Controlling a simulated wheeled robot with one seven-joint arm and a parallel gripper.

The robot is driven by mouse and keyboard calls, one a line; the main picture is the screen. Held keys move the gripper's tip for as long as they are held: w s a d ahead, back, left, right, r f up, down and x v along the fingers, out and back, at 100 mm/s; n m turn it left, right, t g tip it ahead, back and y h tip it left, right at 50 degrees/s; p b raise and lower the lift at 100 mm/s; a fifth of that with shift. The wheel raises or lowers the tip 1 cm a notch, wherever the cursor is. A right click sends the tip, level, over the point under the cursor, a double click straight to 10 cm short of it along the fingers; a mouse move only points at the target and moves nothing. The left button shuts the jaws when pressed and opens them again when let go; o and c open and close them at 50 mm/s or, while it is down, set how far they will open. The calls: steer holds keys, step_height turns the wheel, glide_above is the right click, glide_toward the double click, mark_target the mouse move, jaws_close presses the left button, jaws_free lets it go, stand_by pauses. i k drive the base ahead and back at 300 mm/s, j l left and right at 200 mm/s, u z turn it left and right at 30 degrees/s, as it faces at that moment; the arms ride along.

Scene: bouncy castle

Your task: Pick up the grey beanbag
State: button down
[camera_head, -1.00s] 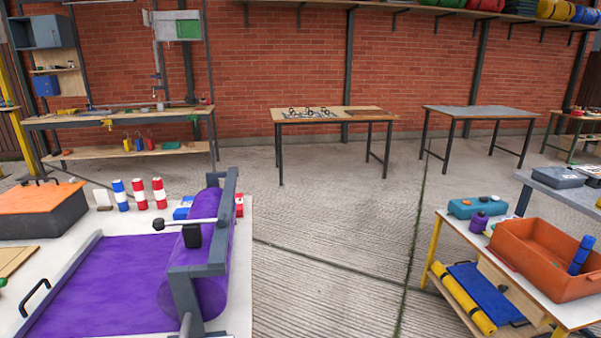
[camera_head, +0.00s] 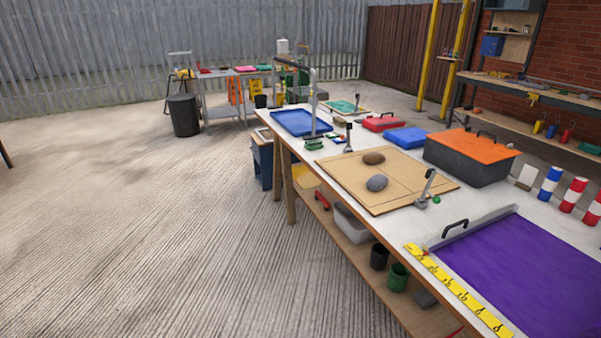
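The grey beanbag (camera_head: 377,183) is a small rounded lump lying on a tan board (camera_head: 402,196) on the long white table. A similar brown beanbag (camera_head: 373,158) lies just behind it on the same board, apart from it. My gripper and arm are not in view.
The long white table (camera_head: 475,201) also bears a blue tray (camera_head: 300,122), a black box with an orange lid (camera_head: 469,157) and a purple sheet (camera_head: 528,262). Small clamp-like stands (camera_head: 426,188) stand at the board's edges. Open concrete floor (camera_head: 190,230) lies left of the table.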

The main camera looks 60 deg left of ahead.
mark_target(377, 182)
steer(key=u, duration=1.3)
steer(key=z, duration=0.2)
steer(key=i+j+z, duration=0.2)
steer(key=z, duration=0.2)
steer(key=i+j+z, duration=0.35)
steer(key=i+j, duration=0.2)
steer(key=j, duration=0.15)
steer(key=i+j+z, duration=0.15)
steer(key=i+j, duration=0.2)
steer(key=j, duration=0.3)
steer(key=i+j+z, duration=0.1)
steer(key=j, duration=0.25)
steer(key=i+j+z, duration=0.1)
steer(key=i+j, duration=0.5)
steer(key=i, duration=0.25)
